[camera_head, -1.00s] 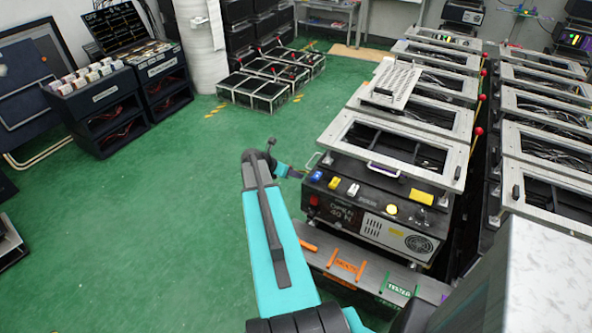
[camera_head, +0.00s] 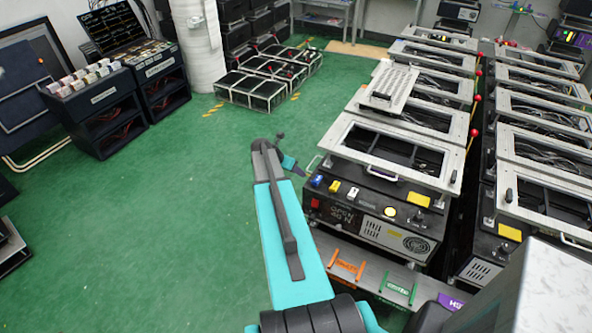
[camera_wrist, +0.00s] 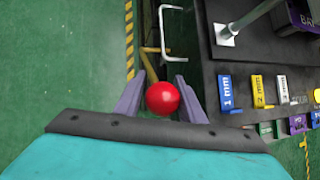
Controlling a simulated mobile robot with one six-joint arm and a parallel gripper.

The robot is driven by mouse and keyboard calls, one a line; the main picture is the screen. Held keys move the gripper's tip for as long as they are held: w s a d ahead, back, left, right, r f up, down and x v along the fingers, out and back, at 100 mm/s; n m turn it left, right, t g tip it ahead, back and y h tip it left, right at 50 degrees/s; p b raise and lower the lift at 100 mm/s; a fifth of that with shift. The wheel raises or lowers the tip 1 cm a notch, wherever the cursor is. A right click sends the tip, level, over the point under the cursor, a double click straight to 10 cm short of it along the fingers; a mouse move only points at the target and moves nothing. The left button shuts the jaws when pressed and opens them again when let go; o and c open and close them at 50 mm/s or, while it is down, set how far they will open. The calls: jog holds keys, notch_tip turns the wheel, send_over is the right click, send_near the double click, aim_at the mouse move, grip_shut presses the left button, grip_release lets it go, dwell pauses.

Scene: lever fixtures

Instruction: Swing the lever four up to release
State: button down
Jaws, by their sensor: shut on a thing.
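The red ball knob (camera_wrist: 162,98) of a lever sits between the two purple-grey fingers of my gripper (camera_wrist: 163,97) in the wrist view. The fingers are shut on it. In the head view my gripper (camera_head: 291,164) is beside the left front corner of the nearest fixture (camera_head: 378,218), and the knob is hidden there. That fixture has blue, yellow and white switches, a lit yellow button (camera_head: 390,212) and a small display.
A metal loop handle (camera_wrist: 178,32) stands close to the fingers, beside the black fixture top. More fixtures run back in two rows, with upright red-knobbed levers (camera_head: 474,132) between them. Orange (camera_head: 346,266) and green brackets are on the front ledge. Green floor (camera_head: 150,230) is open to the left.

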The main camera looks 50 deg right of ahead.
jog(key=shift+s+d, duration=0.2)
jog(key=shift+s, duration=0.25)
jog(key=c, duration=1.3)
grip_release()
jog(key=shift+w, duration=0.1)
jog(key=shift+w+a, duration=0.1)
jog(key=shift+w, duration=0.05)
jog(key=shift+a+r, duration=0.1)
jog(key=shift+b+v, duration=1.95)
jog(key=shift+v, duration=4.75)
jog(key=shift+w, duration=0.1)
